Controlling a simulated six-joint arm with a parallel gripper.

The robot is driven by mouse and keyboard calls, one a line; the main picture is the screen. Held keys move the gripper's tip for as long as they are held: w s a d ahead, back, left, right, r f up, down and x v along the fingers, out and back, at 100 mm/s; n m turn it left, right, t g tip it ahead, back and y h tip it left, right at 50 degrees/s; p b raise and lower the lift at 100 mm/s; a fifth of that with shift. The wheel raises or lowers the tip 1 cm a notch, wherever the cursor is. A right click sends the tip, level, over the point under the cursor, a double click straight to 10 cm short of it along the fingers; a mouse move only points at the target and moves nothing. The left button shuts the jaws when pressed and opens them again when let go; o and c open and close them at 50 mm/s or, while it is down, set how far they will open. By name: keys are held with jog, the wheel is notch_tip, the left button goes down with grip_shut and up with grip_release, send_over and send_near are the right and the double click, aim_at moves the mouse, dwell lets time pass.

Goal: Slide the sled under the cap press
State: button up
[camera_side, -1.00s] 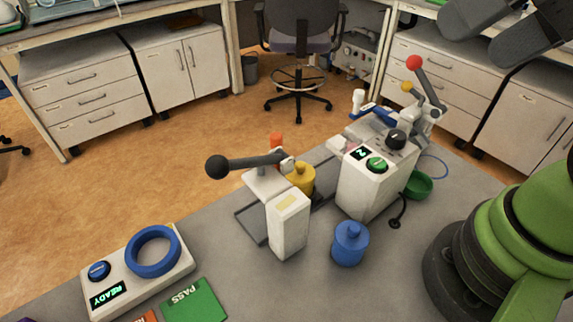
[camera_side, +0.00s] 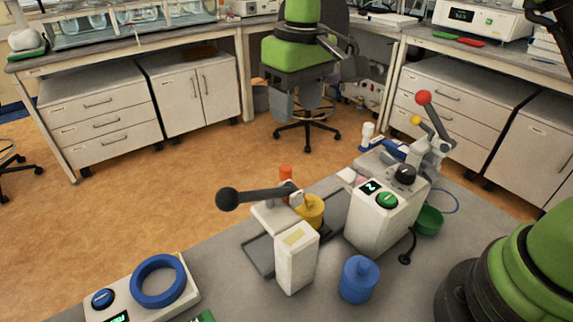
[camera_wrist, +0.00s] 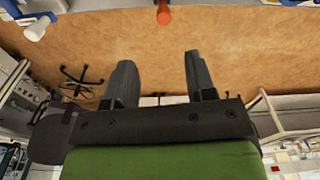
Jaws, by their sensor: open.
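The cap press stands on the grey bench, with a white front block (camera_side: 296,262) and a dark lever ending in a black ball (camera_side: 228,199). A grey rail (camera_side: 257,256) runs beneath and behind it. An orange upright knob (camera_side: 285,172), apparently the sled's handle, stands behind the press; it also shows at the top of the wrist view (camera_wrist: 163,14). The sled's body is mostly hidden. A yellow bottle (camera_side: 310,212) stands just right of the lever pivot, apparently on the sled. My gripper (camera_side: 296,108) points down above the knob, open and empty, its two fingers apart in the wrist view (camera_wrist: 162,75).
A console with a blue ring (camera_side: 140,296) lies at front left.

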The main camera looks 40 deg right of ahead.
aim_at(286, 168)
jog(key=f, duration=0.2)
jog(key=w+a+f, duration=0.1)
jog(key=shift+f+g, duration=0.15)
jog(key=shift+g, duration=0.15)
notch_tip(286, 168, down, 9)
jog(key=shift+f, duration=0.2)
jog(key=shift+a, duration=0.1)
grip_shut()
